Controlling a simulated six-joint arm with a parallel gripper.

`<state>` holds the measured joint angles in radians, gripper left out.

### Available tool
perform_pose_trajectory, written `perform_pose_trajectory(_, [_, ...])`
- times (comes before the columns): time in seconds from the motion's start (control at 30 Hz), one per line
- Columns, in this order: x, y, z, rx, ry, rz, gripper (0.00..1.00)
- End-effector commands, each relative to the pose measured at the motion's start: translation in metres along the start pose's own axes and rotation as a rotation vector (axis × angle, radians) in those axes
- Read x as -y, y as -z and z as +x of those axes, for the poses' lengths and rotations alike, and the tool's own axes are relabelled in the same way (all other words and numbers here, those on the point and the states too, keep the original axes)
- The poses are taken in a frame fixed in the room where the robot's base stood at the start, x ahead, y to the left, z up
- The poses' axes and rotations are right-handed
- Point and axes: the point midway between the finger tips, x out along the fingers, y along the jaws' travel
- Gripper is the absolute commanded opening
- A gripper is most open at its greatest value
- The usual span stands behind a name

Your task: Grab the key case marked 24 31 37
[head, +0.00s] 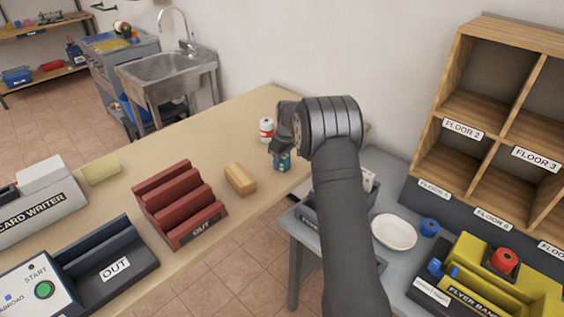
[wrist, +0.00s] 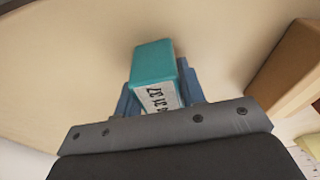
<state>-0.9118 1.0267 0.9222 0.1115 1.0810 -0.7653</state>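A teal key case (head: 283,163) is at my gripper (head: 281,151), near the far right end of the wooden table. In the wrist view, the teal case (wrist: 153,58) has a white label (wrist: 165,95) whose figures run sideways; 31 and 37 can be read, and the first number is partly hidden by my gripper. The blue fingers of my gripper (wrist: 160,92) lie against both sides of the case with no gap showing. The lower part of the case is hidden, so I cannot tell whether it touches the table.
A white and red can (head: 266,129) stands just left of my gripper. A wooden block (head: 240,179) and a red OUT rack (head: 180,203) are nearer on the table (head: 215,125). A grey side table (head: 302,238) with a white dish (head: 394,232) is at right.

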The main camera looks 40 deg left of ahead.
Motion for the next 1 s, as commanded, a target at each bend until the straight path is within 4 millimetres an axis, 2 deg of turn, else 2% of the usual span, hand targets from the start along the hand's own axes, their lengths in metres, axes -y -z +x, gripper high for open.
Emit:
perform_pose_trajectory(0.03, [0.000,0.000,0.000,0.000,0.000,0.000,0.26])
perform_pose_trajectory(0.1, [0.000,0.000,0.000,0.000,0.000,0.000,0.13])
perform_pose_trajectory(0.13, [0.000,0.000,0.000,0.000,0.000,0.000,0.12])
perform_pose_trajectory(0.47, [0.000,0.001,-0.005,-0.001,-0.001,0.000,0.12])
perform_pose_trajectory(0.63, [0.000,0.004,-0.021,-0.002,-0.001,0.000,0.12])
perform_pose_trajectory(0.77, [-0.001,0.007,-0.045,-0.002,-0.002,0.000,0.12])
perform_pose_trajectory(1.0, [-0.020,-0.044,-0.085,-0.001,-0.002,0.004,0.12])
